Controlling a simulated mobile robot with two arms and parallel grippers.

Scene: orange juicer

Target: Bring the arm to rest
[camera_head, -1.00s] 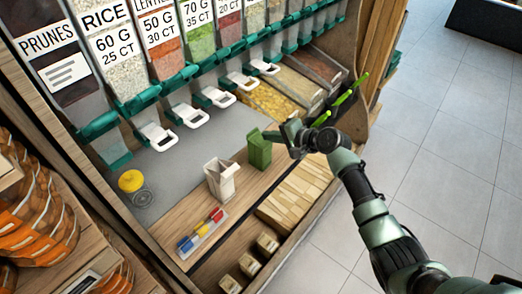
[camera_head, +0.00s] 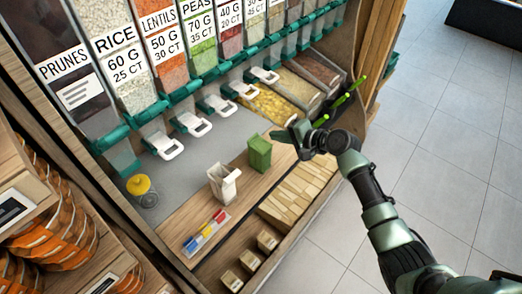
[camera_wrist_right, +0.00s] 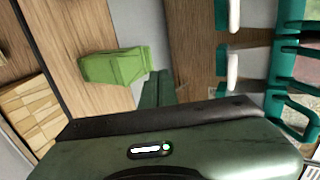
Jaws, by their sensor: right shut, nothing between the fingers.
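My right arm comes in from the right side of the head view. Its gripper (camera_head: 277,135) is shut and empty, just above and to the right of a green container (camera_head: 260,153) on the wooden counter. In the right wrist view the green container (camera_wrist_right: 115,66) stands to the left of the closed green fingers (camera_wrist_right: 158,88), with a gap between them. A white container (camera_head: 224,183) stands on the counter to the left of the green one. My left gripper is not in view.
Dispensers with white spouts (camera_head: 193,124) line the back. A yellow-topped item (camera_head: 139,185) and a tray of coloured pieces (camera_head: 206,232) are on the counter. Bright green handles (camera_head: 345,98) stick up behind the gripper. Tiled floor (camera_head: 430,150) lies open at right.

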